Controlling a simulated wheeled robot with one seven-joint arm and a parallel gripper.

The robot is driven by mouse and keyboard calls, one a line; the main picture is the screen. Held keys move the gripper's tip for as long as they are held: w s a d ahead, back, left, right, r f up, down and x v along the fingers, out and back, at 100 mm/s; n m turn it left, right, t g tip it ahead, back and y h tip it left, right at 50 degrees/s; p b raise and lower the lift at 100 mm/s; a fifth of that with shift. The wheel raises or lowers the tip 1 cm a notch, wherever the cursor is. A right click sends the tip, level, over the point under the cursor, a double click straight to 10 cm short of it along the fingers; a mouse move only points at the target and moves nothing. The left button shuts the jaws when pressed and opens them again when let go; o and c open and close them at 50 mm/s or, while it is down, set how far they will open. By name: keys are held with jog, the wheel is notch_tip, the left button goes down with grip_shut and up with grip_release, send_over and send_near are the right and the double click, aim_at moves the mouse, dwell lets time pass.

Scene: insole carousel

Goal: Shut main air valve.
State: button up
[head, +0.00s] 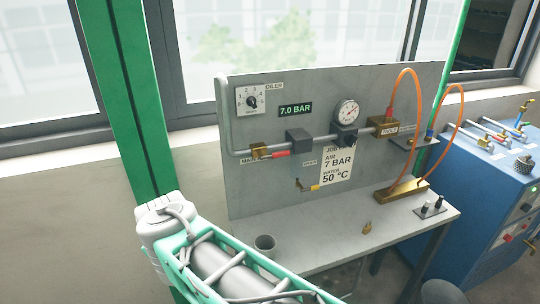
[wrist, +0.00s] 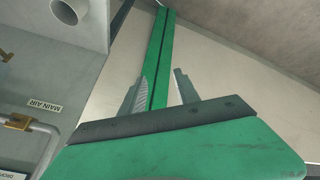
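The main air valve (head: 262,152) is a brass body on the grey pipe at the left of the panel, above the "MAIN AIR" label. Its red handle (head: 281,154) lies along the pipe, pointing right. In the wrist view, which looks upside down, the brass valve (wrist: 17,121) is at the left edge beside its label (wrist: 44,106); the red handle is not in that frame. My gripper (wrist: 160,92) is open, with nothing between its fingers, and is off to the side of the valve. In the head view only my arm shows, at lower left; the gripper is not visible.
A small yellow-handled valve (head: 312,187) sits lower on the panel. The gauge (head: 347,112), the 7.0 BAR display (head: 295,110) and orange hoses (head: 405,72) are nearby. A grey cup (head: 265,246) stands on the bench (head: 330,246). A green post (head: 125,100) rises left of the panel.

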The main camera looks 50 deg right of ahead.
jog(key=w+d+f+t+h+b, duration=0.1)
jog(key=w+d+h+b, duration=0.25)
jog(key=d, duration=0.75)
jog(key=n+g+h+b, duration=0.3)
jog(key=h+b, duration=0.1)
jog(key=h, duration=0.6)
send_near(281, 155)
jog(key=d+f, duration=0.1)
jog(key=d, duration=0.3)
jog(key=shift+n, duration=0.3)
jog(key=x, duration=0.2)
jog(key=p+x, duration=0.1)
jog(key=x, duration=0.1)
jog(key=w+x, duration=0.1)
jog(key=x, duration=0.1)
jog(key=shift+d+r+p, duration=0.2)
jog(key=shift+p, duration=0.2)
jog(key=shift+w+d, duration=0.1)
jog(key=shift+d, duration=0.25)
grip_shut()
jog(key=shift+f, duration=0.1)
